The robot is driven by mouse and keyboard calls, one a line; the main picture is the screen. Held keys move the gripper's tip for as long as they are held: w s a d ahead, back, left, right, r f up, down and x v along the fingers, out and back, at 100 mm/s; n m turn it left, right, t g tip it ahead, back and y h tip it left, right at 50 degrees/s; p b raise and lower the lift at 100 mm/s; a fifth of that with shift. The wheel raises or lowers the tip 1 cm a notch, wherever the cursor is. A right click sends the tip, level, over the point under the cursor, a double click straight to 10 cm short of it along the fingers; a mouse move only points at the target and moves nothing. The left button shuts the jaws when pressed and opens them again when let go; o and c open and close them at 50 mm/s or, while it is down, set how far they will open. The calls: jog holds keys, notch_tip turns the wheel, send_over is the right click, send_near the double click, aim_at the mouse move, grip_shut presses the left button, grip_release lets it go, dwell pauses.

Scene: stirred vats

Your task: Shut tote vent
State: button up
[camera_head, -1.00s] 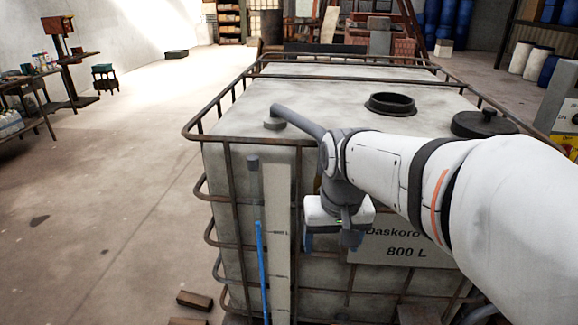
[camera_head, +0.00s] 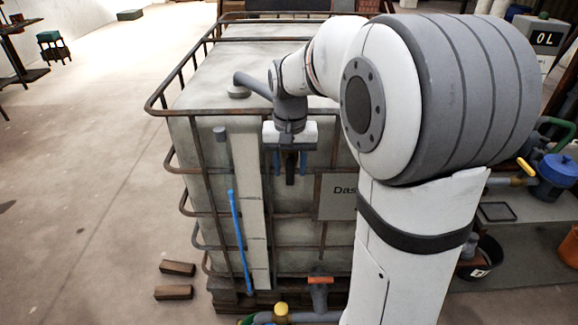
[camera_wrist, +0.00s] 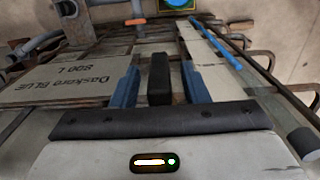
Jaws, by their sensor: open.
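The pale tote (camera_head: 195,150) stands in a rusty bar cage in the head view. On its top, near the left front corner, sits a round grey fitting (camera_head: 238,93), probably the vent. A grey bar (camera_head: 254,86) rises by it and runs behind my wrist, so its far end is hidden. My gripper (camera_head: 290,168) is open, fingers down, in front of the tote's face. In the wrist view, a dark upright block (camera_wrist: 160,80) stands between the blue fingers, apart from both; I cannot tell what it is. My arm hides the tote's right top.
An orange-handled valve (camera_head: 320,282) sits at the bottom. Wood blocks (camera_head: 178,268) lie on the floor. A bench with a blue fitting (camera_head: 556,170) is at right.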

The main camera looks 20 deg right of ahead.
jog(key=shift+f, duration=0.4)
jog(key=shift+c, duration=0.3)
grip_shut()
